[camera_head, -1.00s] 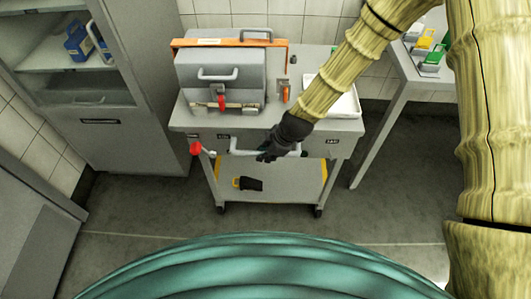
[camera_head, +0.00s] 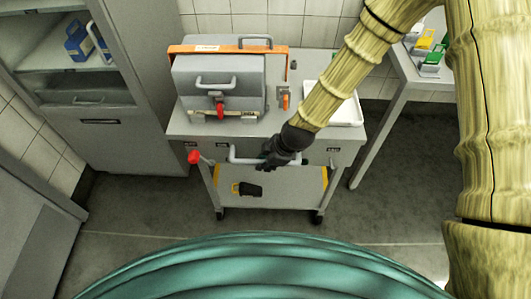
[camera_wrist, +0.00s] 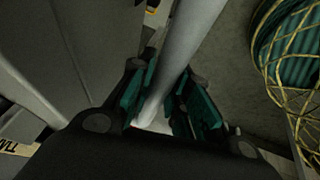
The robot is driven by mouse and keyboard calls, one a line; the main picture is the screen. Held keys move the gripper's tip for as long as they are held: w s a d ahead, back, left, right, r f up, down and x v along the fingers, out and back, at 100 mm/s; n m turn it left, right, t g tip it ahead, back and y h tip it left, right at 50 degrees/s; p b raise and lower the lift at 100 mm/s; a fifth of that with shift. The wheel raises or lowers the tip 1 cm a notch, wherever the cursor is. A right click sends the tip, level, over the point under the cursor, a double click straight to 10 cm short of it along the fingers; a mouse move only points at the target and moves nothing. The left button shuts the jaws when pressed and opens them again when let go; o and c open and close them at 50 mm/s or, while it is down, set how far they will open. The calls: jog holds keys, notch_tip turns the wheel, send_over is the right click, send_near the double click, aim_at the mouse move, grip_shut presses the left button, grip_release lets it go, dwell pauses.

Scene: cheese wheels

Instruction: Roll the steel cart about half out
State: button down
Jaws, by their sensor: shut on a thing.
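The steel cart (camera_head: 185,125) stands upright on its wheels in the middle of the head view, with a lower shelf (camera_head: 290,195). A pale handle bar (camera_head: 236,157) runs along its front edge. My gripper (camera_head: 268,163) is shut on this bar, right of its middle. In the wrist view the bar (camera_wrist: 188,45) passes between the teal finger pads of my gripper (camera_wrist: 165,95). The part of the bar behind my fingers is hidden.
A grey lidded box (camera_head: 245,75) in an orange frame and a white tray (camera_head: 346,112) ride on the cart. A red knob (camera_head: 193,157) sticks out front left. A cabinet (camera_head: 130,135) stands left, a table (camera_head: 385,110) right. Floor (camera_head: 150,215) in front is clear.

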jog(key=shift+s, duration=0.45)
jog(key=shift+s, duration=2.05)
jog(key=shift+s, duration=1.8)
jog(key=c, duration=0.6)
grip_release()
jog(key=shift+c, duration=0.2)
jog(key=shift+r, duration=0.15)
jog(key=v, duration=0.7)
jog(key=shift+d+r, duration=0.2)
jog(key=shift+r, duration=0.15)
